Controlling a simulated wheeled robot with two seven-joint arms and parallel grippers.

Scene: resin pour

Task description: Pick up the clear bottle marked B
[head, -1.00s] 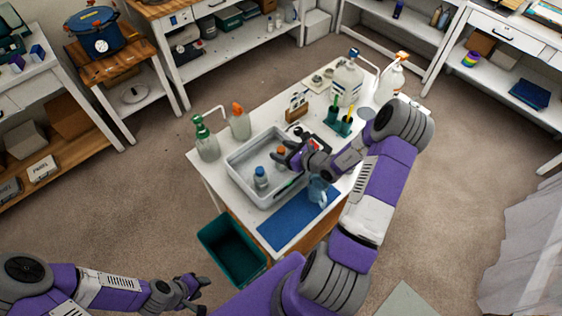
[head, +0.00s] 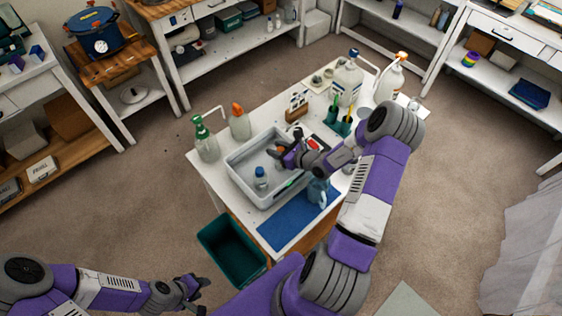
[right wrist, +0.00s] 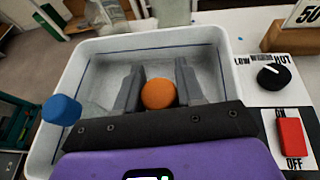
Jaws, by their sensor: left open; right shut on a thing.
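A pale tub (head: 237,181) stands on the white table. In it are an orange-capped bottle (head: 275,152) and a bottle with a blue cap (head: 261,179). No letter B is legible on either. My right gripper (head: 284,156) reaches into the tub from the right and is shut on the orange-capped bottle. In the right wrist view the orange cap (right wrist: 159,94) sits between the two fingers, and the bottle's body is mostly hidden below it. The blue cap (right wrist: 62,109) is to the left. My left gripper (head: 195,287) is open and empty, low left, away from the table.
A green-topped bottle (head: 205,140) and an orange-topped one (head: 240,122) stand behind the tub. A blue mat (head: 285,228) lies in front. Beside the tub are a black dial (right wrist: 271,78) and a red switch (right wrist: 291,136). A green bin (head: 228,245) stands below the table.

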